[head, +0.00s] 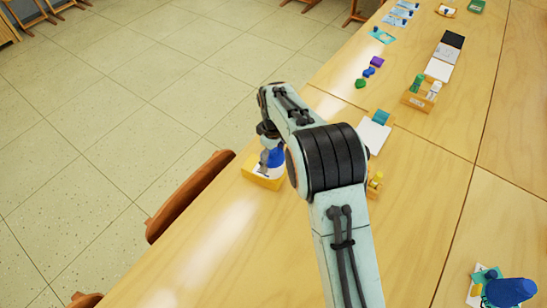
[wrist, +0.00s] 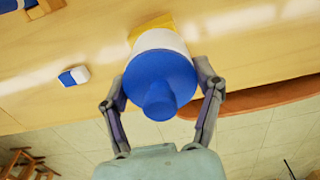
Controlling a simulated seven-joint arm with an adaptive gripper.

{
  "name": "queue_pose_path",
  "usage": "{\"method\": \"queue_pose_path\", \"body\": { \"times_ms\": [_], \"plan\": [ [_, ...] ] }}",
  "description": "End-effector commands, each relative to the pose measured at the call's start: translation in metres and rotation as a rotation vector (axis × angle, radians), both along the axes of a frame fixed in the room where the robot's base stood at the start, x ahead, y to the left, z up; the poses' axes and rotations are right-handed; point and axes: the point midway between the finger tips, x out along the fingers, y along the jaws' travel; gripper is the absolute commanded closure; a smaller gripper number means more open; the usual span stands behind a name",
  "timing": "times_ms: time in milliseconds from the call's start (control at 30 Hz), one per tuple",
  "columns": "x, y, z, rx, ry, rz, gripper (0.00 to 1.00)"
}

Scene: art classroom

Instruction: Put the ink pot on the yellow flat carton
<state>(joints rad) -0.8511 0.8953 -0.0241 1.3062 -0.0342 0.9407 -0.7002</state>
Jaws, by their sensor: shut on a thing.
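The ink pot has a wide blue lid with a round knob and a white body; it fills the middle of the wrist view (wrist: 160,85). My gripper (wrist: 163,78) is shut on it, one finger on each side. In the head view the blue of the pot (head: 277,155) shows beside my gripper (head: 267,160), at the table's left edge. The yellow flat carton (head: 262,183) is directly below there. In the wrist view a yellow part of the carton (wrist: 150,25) shows beyond the pot. I cannot tell whether the pot touches the carton.
A small blue-and-white block (wrist: 73,76) lies on the table near the pot. A wooden holder with bottles (head: 420,98) and a white pad (head: 374,135) stand farther back. A blue object (head: 508,291) is at the lower right. A chair back (head: 190,195) borders the table edge.

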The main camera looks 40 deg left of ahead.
Motion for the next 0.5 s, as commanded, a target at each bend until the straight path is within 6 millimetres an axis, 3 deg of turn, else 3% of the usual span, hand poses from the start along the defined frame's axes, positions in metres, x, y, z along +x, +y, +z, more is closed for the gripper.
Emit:
{"method": "queue_pose_path", "body": {
  "times_ms": [100,433,467,500],
  "plan": [
    [-0.0001,-0.0001,-0.0132,0.001,0.0,0.0,0.75],
    [-0.0001,0.0,-0.0158,0.002,-0.001,0.0,0.75],
    [-0.0002,-0.0002,-0.0166,0.001,-0.001,0.0,0.31],
    [-0.0002,-0.0001,-0.0163,0.001,-0.001,0.0,0.19]
  ]
}}
